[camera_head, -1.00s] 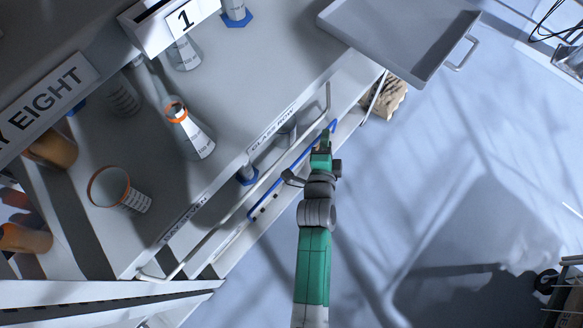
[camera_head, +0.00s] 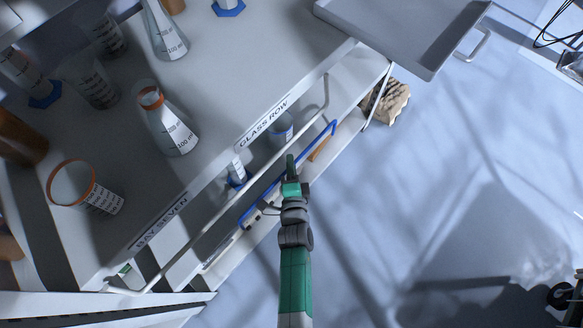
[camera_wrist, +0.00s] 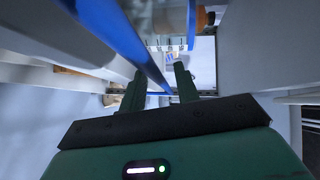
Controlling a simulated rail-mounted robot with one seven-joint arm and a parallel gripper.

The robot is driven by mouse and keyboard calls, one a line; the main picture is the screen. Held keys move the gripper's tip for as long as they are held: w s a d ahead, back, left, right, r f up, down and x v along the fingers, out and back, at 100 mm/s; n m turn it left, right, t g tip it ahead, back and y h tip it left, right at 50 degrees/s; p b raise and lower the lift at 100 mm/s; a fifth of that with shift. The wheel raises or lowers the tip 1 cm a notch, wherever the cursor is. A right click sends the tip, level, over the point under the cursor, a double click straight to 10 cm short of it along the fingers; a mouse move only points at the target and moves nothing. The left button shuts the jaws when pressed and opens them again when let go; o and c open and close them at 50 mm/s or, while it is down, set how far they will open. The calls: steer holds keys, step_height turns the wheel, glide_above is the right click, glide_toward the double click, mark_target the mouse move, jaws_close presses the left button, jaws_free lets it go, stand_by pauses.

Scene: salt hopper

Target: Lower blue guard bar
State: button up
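The blue guard bar (camera_head: 318,140) runs slantwise along the front of the lower shelf, below the GLASS ROW label, in the head view. In the wrist view the blue bar (camera_wrist: 118,32) crosses from the upper left down toward the fingers, close to the left finger. My gripper (camera_head: 290,160) is beside the middle of the bar in the head view. Its two fingers stand apart in the wrist view (camera_wrist: 160,73), with a gap between them. I cannot tell whether a finger touches the bar.
A pale rail (camera_head: 240,198) runs along the shelf front above the blue bar. Glassware, including an orange-rimmed flask (camera_head: 172,128) and beaker (camera_head: 82,186), stands on the upper shelf. A grey tray (camera_head: 410,30) juts out at the upper right. The floor at right is open.

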steer(key=shift+w, duration=0.2)
jaws_close()
